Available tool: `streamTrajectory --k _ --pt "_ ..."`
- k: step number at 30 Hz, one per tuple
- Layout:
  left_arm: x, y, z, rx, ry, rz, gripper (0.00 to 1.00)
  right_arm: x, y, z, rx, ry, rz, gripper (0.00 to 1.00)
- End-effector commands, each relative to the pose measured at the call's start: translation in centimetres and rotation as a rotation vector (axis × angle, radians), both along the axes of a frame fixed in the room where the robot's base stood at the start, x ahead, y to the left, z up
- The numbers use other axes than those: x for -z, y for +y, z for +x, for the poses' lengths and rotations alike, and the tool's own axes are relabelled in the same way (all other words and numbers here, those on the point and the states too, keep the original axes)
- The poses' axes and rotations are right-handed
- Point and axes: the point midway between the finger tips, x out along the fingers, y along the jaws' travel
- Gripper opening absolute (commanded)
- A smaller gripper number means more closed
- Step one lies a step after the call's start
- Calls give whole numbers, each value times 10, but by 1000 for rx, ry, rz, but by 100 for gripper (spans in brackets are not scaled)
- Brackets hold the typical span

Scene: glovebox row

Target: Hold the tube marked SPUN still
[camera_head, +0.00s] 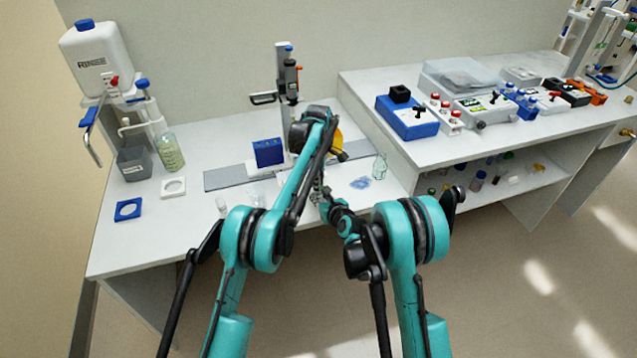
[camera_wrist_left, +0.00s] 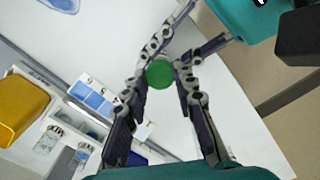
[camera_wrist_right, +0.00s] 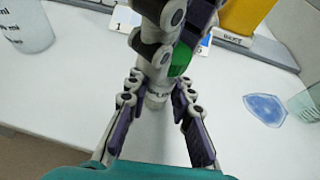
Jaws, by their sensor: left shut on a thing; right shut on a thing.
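A small tube (camera_wrist_right: 157,101) with a white label and a green cap stands between my two grippers; only part of its lettering shows, and I cannot read it fully. My right gripper (camera_wrist_right: 158,94) is shut on the tube's body. My left gripper (camera_wrist_left: 164,72) is shut at the green cap (camera_wrist_left: 160,74), which also shows in the right wrist view (camera_wrist_right: 180,58). In the head view my left gripper (camera_head: 318,185) is above the table's front part, and the tube is mostly hidden by my arms.
A blue box (camera_head: 268,152) stands left of my left arm. A yellow object (camera_wrist_left: 22,110) is close by. A clear beaker (camera_head: 380,167) and a blue patch (camera_head: 360,182) are to the right. A blue square holder (camera_head: 128,209) lies at the left, with free table around it.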

Motion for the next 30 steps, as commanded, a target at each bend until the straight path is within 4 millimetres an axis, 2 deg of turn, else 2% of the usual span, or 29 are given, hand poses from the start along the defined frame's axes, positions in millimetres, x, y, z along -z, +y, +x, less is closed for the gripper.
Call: streamTrajectory --k 8,30 --pt "-1 0 0 1 0 0 0 0 0 0 0 0 0 0" --pt "-22 0 0 1 0 0 0 0 0 0 0 0 0 0"
